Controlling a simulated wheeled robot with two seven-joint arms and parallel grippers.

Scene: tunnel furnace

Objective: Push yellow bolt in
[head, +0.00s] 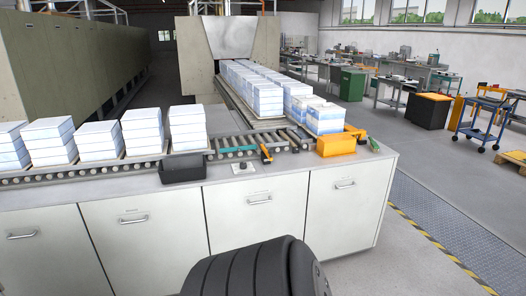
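No part that I can clearly make out as a yellow bolt shows. A small yellow-orange piece (355,132) sits at the right end of the roller conveyor, just behind the orange bin. A small orange-and-black piece (266,153) stands at the conveyor's front edge. Either is too small to identify for certain. Neither of my grippers is in view. A black ribbed part at the bottom centre, probably my own, hides some of the cabinet front.
The roller conveyor (238,150) carries several stacks of white-blue blocks (142,132). On the counter (225,172) are a dark bin (183,168), a small control plate (243,168), an orange bin (336,145) and a green-handled tool (374,145).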

